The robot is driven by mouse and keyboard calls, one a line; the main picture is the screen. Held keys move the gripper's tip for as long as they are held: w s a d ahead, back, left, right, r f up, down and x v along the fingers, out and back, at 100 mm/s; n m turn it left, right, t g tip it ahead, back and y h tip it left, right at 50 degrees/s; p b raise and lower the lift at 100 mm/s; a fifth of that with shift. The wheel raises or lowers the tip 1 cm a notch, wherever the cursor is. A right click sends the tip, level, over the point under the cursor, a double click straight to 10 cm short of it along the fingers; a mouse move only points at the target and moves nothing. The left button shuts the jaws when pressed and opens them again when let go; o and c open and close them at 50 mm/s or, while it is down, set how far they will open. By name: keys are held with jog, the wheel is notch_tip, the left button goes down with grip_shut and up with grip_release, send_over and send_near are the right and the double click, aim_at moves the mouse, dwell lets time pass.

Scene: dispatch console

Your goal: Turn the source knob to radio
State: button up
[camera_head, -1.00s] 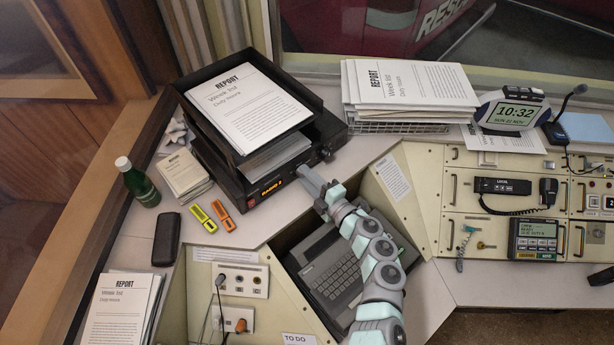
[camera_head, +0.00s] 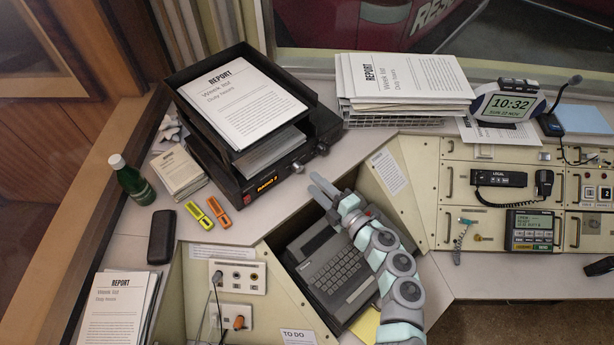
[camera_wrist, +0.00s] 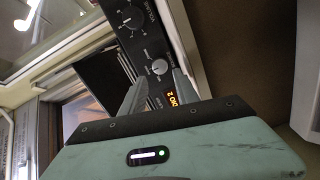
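The black audio unit (camera_head: 240,198) stands under the paper trays, with an orange lit display (camera_head: 266,184) that appears to read RADIO 2. The source knob (camera_head: 298,168) is on its front, right of the display. In the wrist view the source knob (camera_wrist: 159,67) is a small silver dial with a pointer; its position labels are too small to read. My gripper (camera_head: 320,185) is open and empty, just in front of the unit and apart from the knob. In the wrist view its fingertips (camera_wrist: 158,88) are spread, with the display partly showing between them.
The volume knob (camera_wrist: 130,18) sits farther along the same face. A keyboard terminal (camera_head: 336,275) lies in the recess below my arm. Orange and yellow markers (camera_head: 219,212) and a green bottle (camera_head: 133,182) are to the left. Piled reports (camera_head: 405,85) stand behind.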

jog(key=shift+v, duration=2.3)
